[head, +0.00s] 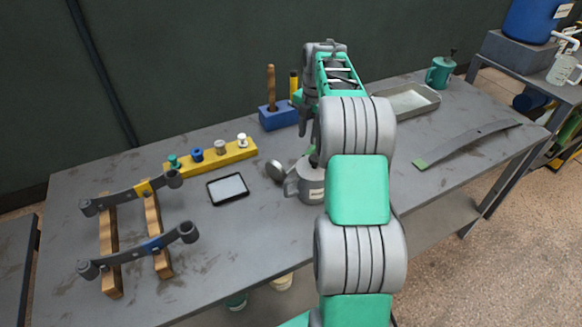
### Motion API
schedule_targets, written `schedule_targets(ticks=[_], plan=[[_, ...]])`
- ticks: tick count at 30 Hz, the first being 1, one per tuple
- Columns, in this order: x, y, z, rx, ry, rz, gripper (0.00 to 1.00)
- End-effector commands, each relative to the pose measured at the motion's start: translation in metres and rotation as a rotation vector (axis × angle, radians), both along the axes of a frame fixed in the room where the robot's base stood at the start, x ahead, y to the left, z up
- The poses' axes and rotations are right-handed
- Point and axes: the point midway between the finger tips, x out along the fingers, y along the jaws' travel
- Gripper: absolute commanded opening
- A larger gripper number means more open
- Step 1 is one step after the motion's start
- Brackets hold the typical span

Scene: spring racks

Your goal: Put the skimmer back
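I cannot clearly pick out a skimmer. A grey labelled pot (310,188) with a handle stands mid-table, partly behind my arm. A round grey metal piece (275,171), perhaps its lid, is just left of it. A small dark green shape (313,155) shows above the pot's rim; I cannot tell what it is. My gripper (304,132) points down above and behind the pot, near the blue block. My arm hides part of it, and its opening and anything in it are unclear.
A blue block (276,118) holds upright handles. A yellow rack (212,157) carries several knobs. A dark tablet (228,189), leaf springs on wooden bars (109,258), a shallow tray (432,100), a green can (440,73) and a long flat spring (468,144) lie around.

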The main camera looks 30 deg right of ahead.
Motion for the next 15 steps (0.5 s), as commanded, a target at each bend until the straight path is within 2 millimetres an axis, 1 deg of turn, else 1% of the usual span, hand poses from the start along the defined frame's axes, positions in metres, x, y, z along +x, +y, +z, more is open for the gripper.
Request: schedule_targets(ticks=[2, 8, 12, 15], plan=[[0.002, -0.004, -0.010, 0.000, 0.002, 0.030, 0.30], [0.002, -0.002, -0.036, -0.001, 0.003, 0.032, 0.30], [0.001, 0.000, -0.062, -0.001, 0.003, 0.031, 0.30], [0.003, 0.000, -0.075, -0.002, 0.000, 0.031, 0.30]])
